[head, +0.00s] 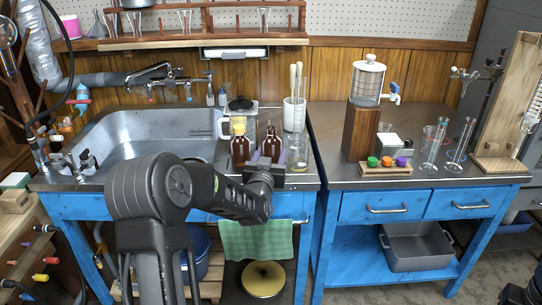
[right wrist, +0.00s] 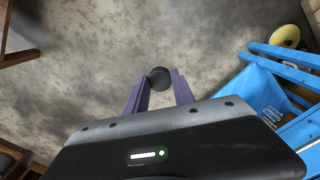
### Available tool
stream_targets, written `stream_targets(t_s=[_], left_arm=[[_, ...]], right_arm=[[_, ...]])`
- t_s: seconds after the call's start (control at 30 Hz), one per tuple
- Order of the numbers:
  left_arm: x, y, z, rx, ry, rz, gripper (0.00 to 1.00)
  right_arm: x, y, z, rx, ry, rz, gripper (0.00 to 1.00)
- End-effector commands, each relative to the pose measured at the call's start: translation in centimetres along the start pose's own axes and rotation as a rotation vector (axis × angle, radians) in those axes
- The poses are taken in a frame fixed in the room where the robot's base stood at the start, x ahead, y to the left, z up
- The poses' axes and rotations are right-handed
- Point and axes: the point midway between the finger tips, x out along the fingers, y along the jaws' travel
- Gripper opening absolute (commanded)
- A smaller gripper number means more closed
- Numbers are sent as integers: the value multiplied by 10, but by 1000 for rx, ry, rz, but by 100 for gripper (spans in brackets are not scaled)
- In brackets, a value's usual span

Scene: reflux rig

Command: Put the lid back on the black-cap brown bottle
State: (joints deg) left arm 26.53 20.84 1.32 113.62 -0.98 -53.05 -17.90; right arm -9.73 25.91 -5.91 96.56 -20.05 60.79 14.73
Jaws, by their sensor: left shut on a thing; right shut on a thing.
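A brown bottle (head: 271,146) stands near the front edge of the counter beside the sink, its neck showing no cap. My left gripper (head: 268,161) is shut on this bottle; its wrist hides the bottle's lower part. A second brown bottle (head: 239,149) with a yellow cap stands just to its left. In the right wrist view, a round black lid (right wrist: 159,77) sits at the tips of the purple fingers of my right gripper (right wrist: 159,84), which is shut on it, above the floor. The right gripper is not in the head view.
A glass beaker (head: 299,154) stands close to the right of the bottles. The sink (head: 150,135) is to the left. A rack of coloured caps (head: 386,168) sits on the right counter. In the right wrist view, a blue bench frame (right wrist: 285,85) lies to the right.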

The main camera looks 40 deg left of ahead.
Motion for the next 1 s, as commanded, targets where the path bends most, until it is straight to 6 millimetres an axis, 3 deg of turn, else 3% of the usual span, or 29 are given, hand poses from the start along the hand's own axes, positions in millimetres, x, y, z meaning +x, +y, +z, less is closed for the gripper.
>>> stream_targets(t_s=[0.3, 0.33, 0.4, 0.8, 1.0], left_arm=[[0, 0, 2, 0, 3, 0, 0], [0, 0, 2, 0, 1, 0, 54], [0, 0, 2, 0, 0, 0, 60], [0, 0, -3, 0, 0, 0, 62], [-24, 0, -1, 1, -1, 0, 62]], right_arm=[[5, 0, 0, 0, 0, 0, 0], [4, 0, 0, 0, 0, 0, 0], [3, 0, 0, 0, 0, 0, 0], [-3, 0, 0, 0, 0, 0, 0], [-2, 0, 0, 0, 0, 0, 0]])
